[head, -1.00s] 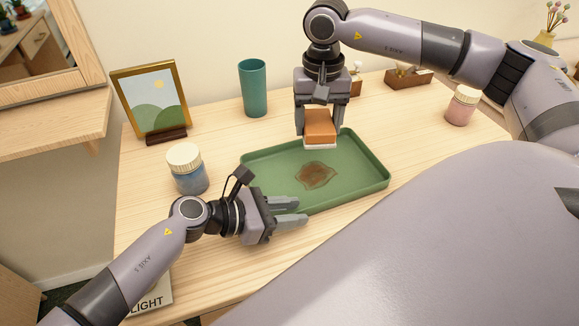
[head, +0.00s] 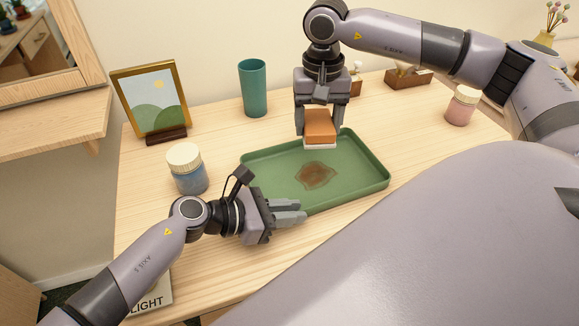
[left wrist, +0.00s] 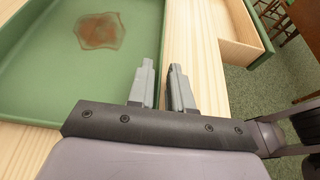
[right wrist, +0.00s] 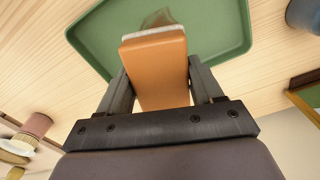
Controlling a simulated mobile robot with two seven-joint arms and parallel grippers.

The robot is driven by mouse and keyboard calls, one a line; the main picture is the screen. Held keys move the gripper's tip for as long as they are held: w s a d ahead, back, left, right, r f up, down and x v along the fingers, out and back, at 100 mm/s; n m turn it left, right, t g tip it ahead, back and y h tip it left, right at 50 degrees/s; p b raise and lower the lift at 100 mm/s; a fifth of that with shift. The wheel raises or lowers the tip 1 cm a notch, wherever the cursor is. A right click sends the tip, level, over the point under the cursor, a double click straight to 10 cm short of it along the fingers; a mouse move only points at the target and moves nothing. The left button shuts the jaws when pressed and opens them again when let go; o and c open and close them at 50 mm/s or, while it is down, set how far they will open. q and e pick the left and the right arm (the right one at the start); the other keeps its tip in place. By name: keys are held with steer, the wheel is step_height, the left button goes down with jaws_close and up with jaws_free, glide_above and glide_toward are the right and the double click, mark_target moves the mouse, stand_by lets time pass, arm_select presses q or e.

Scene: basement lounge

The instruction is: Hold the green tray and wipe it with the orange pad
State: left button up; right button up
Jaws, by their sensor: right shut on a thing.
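The green tray (head: 352,190) lies on the wooden table with a brown stain (head: 317,174) on its floor. The stain also shows in the left wrist view (left wrist: 100,31). My right gripper (head: 318,128) is shut on the orange pad (head: 319,124), which has a pale underside, and holds it over the tray's back part. The pad also shows in the right wrist view (right wrist: 158,70). My left gripper (head: 288,210) is at the tray's near edge, one finger on each side of the wall line. A narrow gap shows between its fingers (left wrist: 163,88). Whether they touch the wall is unclear.
A blue jar (head: 187,170) stands left of the tray, near a framed picture (head: 150,102). A teal cup (head: 253,88) stands behind the tray and a pink jar (head: 462,106) at the right. Bare wood lies in front of the left gripper.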

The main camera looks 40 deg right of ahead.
arm_select(q)
steer(key=shift+o, duration=1)
steer(key=shift+a, duration=0.15)
steer(key=v, duration=1.1)
steer(key=shift+w+a+r, duration=0.1)
steer(key=shift+w+a, duration=0.05)
steer(key=shift+a, duration=0.2)
steer(key=shift+w+a, duration=0.1)
steer(key=shift+a, duration=0.15)
steer(key=shift+c, duration=0.4)
steer(key=x, duration=1.2)
jaws_close()
